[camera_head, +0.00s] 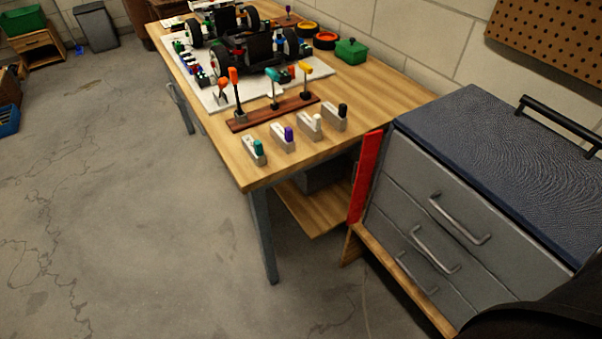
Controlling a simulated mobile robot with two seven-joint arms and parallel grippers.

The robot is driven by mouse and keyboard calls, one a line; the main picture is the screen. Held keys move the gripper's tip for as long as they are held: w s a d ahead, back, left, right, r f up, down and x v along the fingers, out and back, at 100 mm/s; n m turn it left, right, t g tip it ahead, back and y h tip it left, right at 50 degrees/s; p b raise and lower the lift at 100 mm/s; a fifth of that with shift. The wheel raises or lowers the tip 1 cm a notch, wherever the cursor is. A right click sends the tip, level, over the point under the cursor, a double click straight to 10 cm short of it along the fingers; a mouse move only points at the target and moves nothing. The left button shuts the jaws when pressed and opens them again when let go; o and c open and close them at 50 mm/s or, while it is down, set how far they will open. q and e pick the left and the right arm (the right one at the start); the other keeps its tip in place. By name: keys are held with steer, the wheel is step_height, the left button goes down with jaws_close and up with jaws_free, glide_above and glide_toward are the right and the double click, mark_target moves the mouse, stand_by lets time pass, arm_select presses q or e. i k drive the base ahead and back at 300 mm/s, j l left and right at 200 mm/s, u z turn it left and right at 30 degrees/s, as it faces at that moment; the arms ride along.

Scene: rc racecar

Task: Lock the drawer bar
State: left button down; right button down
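The grey drawer cabinet (404,207) stands at the right, with several drawers stacked on its front, each with a metal handle such as the top one (460,220). A red upright bar (366,178) runs along the left edge of the drawer fronts. It looks swung to the left of the fronts rather than lying across them, though I cannot tell its exact hinge angle. Neither of my grippers is in view. A dark rounded shape covers the cabinet's lower right corner.
A wooden workbench (375,95) holds a racecar (250,50), a tool rack (272,114) and several small blocks. Open concrete floor (120,220) lies at the left.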

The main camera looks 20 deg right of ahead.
mark_target(363, 168)
steer(key=i+j+u, duration=0.2)
steer(key=i+j, duration=0.2)
steer(key=i+j+u, duration=0.2)
steer(key=i+j, duration=0.15)
steer(key=i+j+u, duration=0.2)
steer(key=i, duration=0.35)
steer(key=i+z, duration=0.2)
steer(key=z, duration=0.25)
steer(key=i+z, duration=0.15)
steer(key=z, duration=0.25)
steer(key=i+j+z, duration=0.1)
steer(key=z, duration=0.35)
steer(key=i+j+z, duration=0.2)
steer(key=z, duration=0.2)
steer(key=i+z, duration=0.1)
steer(key=z, duration=0.35)
steer(key=i+j+z, duration=0.1)
steer(key=z, duration=0.75)
steer(key=i+j+z, duration=0.1)
steer(key=z, duration=0.3)
steer(key=i+j+z, duration=0.15)
steer(key=z, duration=0.3)
steer(key=i+j+z, duration=0.1)
steer(key=j+z, duration=0.2)
steer(key=z, duration=0.2)
